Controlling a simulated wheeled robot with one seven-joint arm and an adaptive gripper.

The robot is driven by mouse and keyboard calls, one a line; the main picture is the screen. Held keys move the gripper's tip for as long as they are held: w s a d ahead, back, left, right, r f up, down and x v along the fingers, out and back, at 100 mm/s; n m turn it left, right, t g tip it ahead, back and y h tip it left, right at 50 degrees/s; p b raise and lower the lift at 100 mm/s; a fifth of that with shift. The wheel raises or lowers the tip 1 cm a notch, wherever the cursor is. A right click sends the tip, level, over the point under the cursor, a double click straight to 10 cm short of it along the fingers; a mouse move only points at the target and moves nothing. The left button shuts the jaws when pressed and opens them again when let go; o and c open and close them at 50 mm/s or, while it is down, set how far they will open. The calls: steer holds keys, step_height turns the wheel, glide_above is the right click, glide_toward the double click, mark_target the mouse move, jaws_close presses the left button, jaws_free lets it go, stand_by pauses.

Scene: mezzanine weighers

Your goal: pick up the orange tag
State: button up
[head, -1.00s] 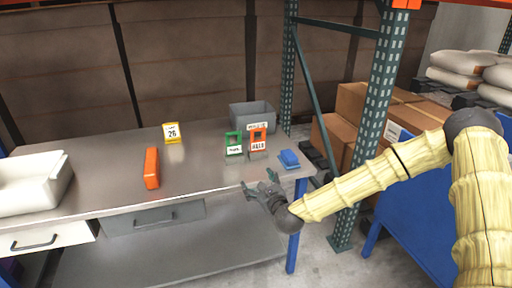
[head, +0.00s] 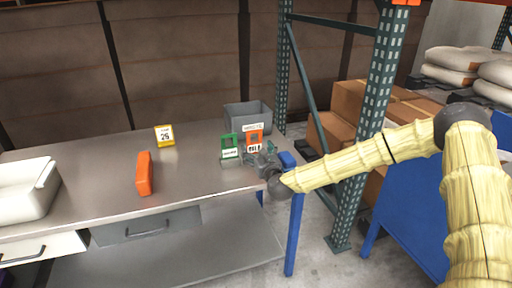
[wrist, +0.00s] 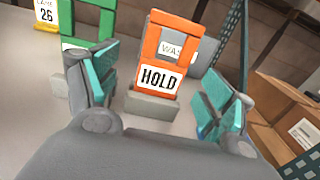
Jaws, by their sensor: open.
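The orange tag (head: 248,134) stands upright on the bench near its right end, with a white label reading HOLD. In the wrist view the orange tag (wrist: 165,60) rises from a small grey stand (wrist: 150,107) ahead of my gripper. My gripper (head: 261,154) is open and empty, close in front of the tag. In the wrist view its teal-padded fingers lie left and right of the tag, and I see no contact. In the head view the gripper hides the tag's lower part and stand.
A green tag (head: 229,139) stands just left of the orange one. A grey bin (head: 238,115) is behind them. A blue object (head: 288,159) is partly hidden by my gripper. A yellow sign (head: 165,143), an orange block (head: 144,175) and a white tote (head: 30,200) are further left.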

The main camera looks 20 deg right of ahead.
mark_target(255, 143)
steer(key=shift+w+d+r+p, duration=0.1)
steer(key=shift+w+p, duration=0.2)
steer(key=shift+w, duration=1)
steer(key=shift+w+d+p, duration=0.1)
steer(key=shift+w+p, duration=0.2)
steer(key=shift+w, duration=1)
steer(key=c, duration=1)
